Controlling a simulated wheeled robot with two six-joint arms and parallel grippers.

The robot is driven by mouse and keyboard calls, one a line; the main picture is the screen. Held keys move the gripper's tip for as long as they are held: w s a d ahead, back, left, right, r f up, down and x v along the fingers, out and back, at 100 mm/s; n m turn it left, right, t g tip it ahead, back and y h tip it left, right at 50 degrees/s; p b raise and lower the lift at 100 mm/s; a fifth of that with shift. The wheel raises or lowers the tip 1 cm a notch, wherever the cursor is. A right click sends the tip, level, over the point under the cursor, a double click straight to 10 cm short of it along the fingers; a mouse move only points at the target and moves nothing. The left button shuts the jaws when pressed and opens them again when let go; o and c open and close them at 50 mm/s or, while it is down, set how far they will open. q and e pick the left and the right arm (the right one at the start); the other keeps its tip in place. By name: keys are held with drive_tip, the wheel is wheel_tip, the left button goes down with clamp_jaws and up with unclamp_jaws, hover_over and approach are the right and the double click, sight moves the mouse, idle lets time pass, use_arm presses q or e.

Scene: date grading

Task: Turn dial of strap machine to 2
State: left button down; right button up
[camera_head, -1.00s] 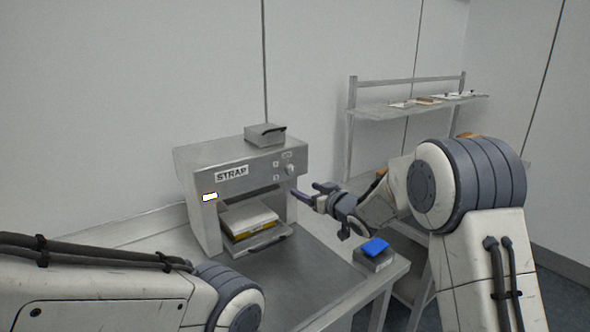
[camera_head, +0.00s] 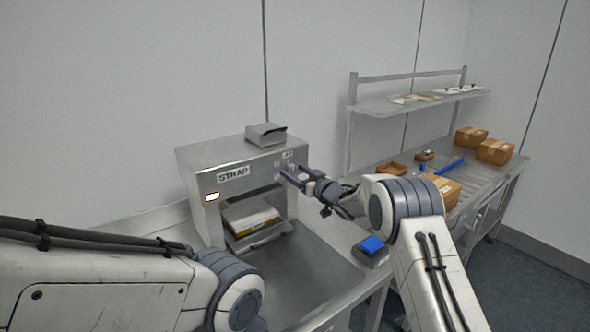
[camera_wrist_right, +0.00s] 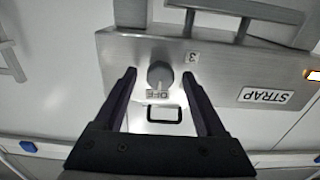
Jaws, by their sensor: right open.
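The strap machine (camera_head: 232,158) is a grey metal frame labelled STRAP, standing on the bench, with a lit display at its lower left. Its dial (camera_wrist_right: 160,74) is a round grey knob in the right wrist view, with an OFF label beside it and a 3 label nearby. A 2 label is not readable. My right gripper (camera_head: 286,173) is at the machine's right front. In the wrist view my right gripper (camera_wrist_right: 160,82) is open, its fingers on either side of the dial, with gaps visible. My left gripper is out of view; only my left arm shows.
A white and yellow stack (camera_head: 250,217) lies inside the machine's opening. A grey box (camera_head: 266,135) sits on top. A blue-topped block (camera_head: 371,246) is at the bench's right edge. Cardboard boxes (camera_head: 494,151) stand on the roller table at right, under a shelf (camera_head: 420,104).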

drive_tip(key=shift+w+a, duration=0.2)
drive_tip(key=shift+w, duration=0.05)
clamp_jaws()
